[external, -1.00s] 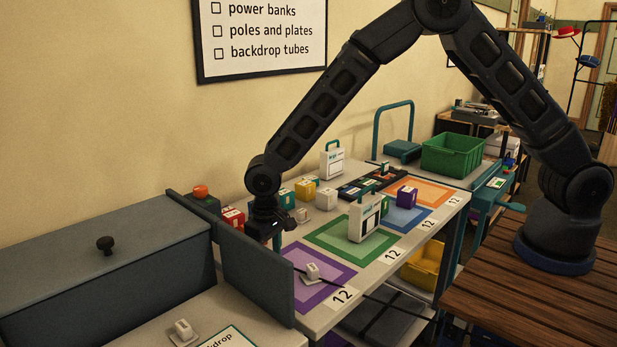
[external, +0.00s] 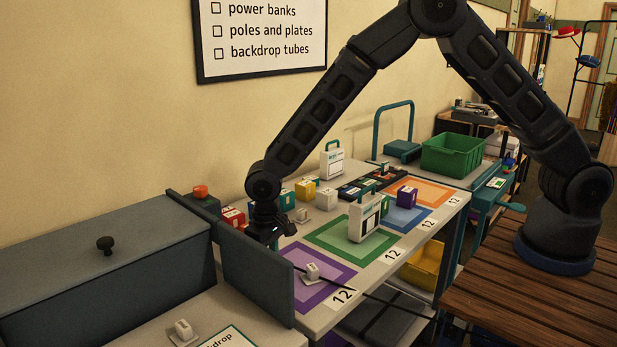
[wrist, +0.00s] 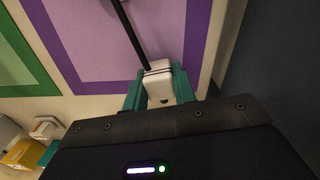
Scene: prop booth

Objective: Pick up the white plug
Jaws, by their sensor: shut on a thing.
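A white plug (wrist: 158,84) with a dark band and a black cable sits between the teal fingers of my gripper (wrist: 157,92) in the wrist view. The fingers are shut on it from both sides. The cable runs up the picture across the purple-bordered mat (wrist: 198,40). In the external view my gripper (external: 270,236) is low over the table's near left end, and the grey panel partly hides it; the held plug cannot be made out there.
The upright grey panel (external: 256,272) stands close beside my gripper. Red, teal and yellow boxes (external: 305,191) and a small white piece (external: 302,215) stand behind. A white case (external: 365,219) stands on the green mat (external: 328,236). A green crate (external: 452,154) is farther back.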

